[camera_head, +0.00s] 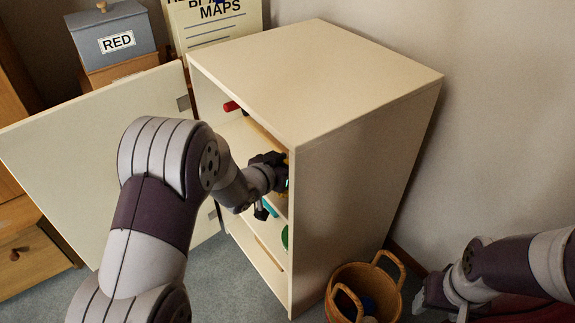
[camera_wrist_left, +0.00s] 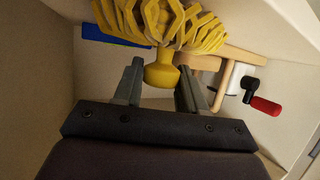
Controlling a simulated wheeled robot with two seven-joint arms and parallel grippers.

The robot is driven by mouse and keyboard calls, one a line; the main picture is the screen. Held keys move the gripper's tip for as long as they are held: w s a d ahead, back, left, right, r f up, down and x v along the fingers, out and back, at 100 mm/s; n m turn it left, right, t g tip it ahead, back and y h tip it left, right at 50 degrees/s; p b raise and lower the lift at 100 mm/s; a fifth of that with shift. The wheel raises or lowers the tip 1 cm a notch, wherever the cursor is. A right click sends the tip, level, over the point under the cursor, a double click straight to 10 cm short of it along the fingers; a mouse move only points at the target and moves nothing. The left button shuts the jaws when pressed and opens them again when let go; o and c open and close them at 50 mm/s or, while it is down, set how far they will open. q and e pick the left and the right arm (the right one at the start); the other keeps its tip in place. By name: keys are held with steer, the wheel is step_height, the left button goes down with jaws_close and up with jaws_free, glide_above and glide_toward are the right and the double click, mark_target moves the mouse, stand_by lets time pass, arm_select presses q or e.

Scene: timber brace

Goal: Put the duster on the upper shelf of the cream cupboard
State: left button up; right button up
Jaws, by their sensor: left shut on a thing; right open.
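The cream cupboard (camera_head: 352,180) stands with its door (camera_head: 60,150) swung open to the left. My left arm reaches into its open front in the head view. In the left wrist view my left gripper (camera_wrist_left: 160,86) is shut on the yellow handle of the duster (camera_wrist_left: 165,25), whose fluffy yellow head points away from me. In the head view the fingertips and most of the duster are hidden by the arm and the cupboard's side. Whether the duster touches a shelf I cannot tell. My right gripper (camera_head: 440,297) is open and empty, low at the right beside the basket.
Inside the cupboard a red-handled thing (camera_head: 231,106) shows; its handle is right of the duster in the wrist view (camera_wrist_left: 265,106), beside wooden pieces (camera_wrist_left: 235,55). A blue thing (camera_wrist_left: 112,36) lies behind left. A wicker basket (camera_head: 362,283) stands on the floor by the cupboard.

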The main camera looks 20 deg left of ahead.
arm_select(q)
steer(key=o, duration=1.2)
steer(key=shift+f, duration=0.15)
steer(key=shift+c, duration=0.2)
steer(key=shift+s+a+r+p, duration=0.1)
steer(key=shift+s+r+p, duration=0.05)
steer(key=shift+r+p, duration=0.2)
steer(key=p+v, duration=0.5)
steer(key=v, duration=0.6)
steer(key=s+d+f+n+g+y, duration=0.1)
steer(key=s+g, duration=0.5)
steer(key=s, duration=0.2)
steer(key=s+d+f+n+g+y, duration=0.1)
steer(key=s+g+y, duration=0.1)
steer(key=s+g, duration=0.4)
steer(key=shift+s+f+n+y, duration=0.3)
steer(key=shift+s+n, duration=0.1)
steer(key=shift+s, duration=0.45)
